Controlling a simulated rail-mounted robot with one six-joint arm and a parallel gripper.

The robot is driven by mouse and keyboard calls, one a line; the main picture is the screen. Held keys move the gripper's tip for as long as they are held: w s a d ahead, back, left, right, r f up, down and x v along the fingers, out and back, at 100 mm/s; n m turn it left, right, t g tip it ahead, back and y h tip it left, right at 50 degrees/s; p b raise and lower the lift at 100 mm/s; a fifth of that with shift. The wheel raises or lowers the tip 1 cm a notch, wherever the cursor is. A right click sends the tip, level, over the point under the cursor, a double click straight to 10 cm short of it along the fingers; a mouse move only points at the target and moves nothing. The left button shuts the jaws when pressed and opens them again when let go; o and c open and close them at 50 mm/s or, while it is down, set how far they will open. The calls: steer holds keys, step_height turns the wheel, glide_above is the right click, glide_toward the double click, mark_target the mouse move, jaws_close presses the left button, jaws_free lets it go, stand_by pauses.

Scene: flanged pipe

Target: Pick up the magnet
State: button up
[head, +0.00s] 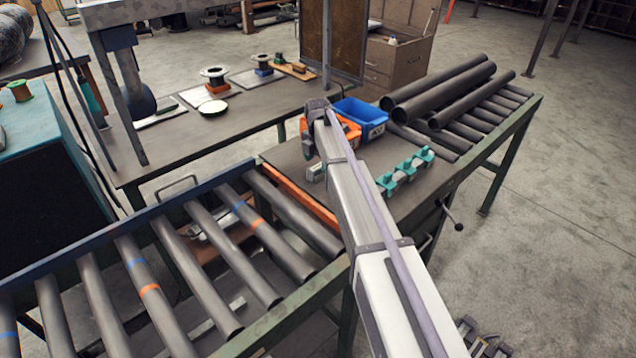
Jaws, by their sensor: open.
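My arm reaches from the lower right to the workbench in the head view. Its dark wrist bends down at the far end, and my gripper (311,154) is small there, open, partly hidden by the arm, beside the orange bin. A small pale block (316,172) shows on the bench just below the gripper; I cannot tell whether it is the magnet or whether the gripper touches it. No other thing can be clearly made out as the magnet.
An orange bin (347,131) and a blue bin (362,114) stand behind the arm. Teal clamps (406,170) stand to its right. Dark pipes (437,88) lie at the back right. A roller conveyor (190,264) fills the lower left. The bench (423,200) has bare surface near its front.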

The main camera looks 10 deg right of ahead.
mark_target(318, 166)
step_height(318, 166, down, 6)
steer(key=b, duration=0.5)
steer(key=shift+r, duration=0.45)
steer(key=shift+c, duration=0.2)
steer(key=c, duration=1.2)
